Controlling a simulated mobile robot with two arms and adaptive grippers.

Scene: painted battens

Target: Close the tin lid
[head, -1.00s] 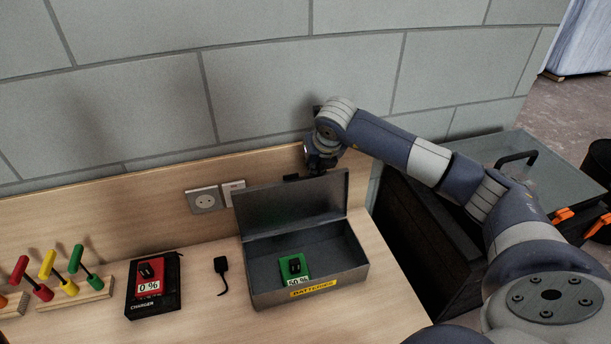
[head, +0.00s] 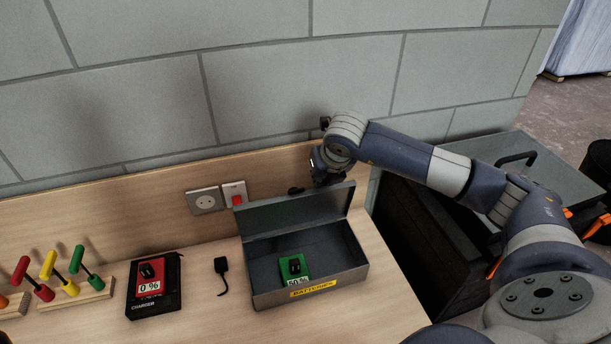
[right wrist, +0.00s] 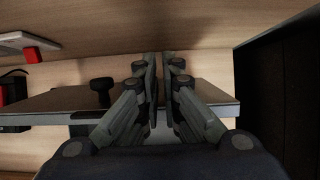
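The grey metal tin (head: 357,274) stands on the bench with a yellow "BATTERIES" label on its front. Its hinged lid (head: 290,214) is open, raised at the back and tilted forward over the tin. A black knob (head: 296,190) shows just above the lid's top edge; it also shows in the right wrist view (right wrist: 102,88). A green battery (head: 294,268) marked 50 % lies inside the tin. My right gripper (head: 323,176) is behind the lid's upper right. In the right wrist view its fingers (right wrist: 160,75) are nearly together with nothing visible between them. Contact with the lid is unclear. My left gripper is out of view.
A black charger (head: 153,304) with a red battery (head: 151,271) and a black plug (head: 222,266) lie left of the tin. A socket (head: 204,200) and red switch (head: 236,199) are on the backboard. A dark cabinet (head: 425,235) is right.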

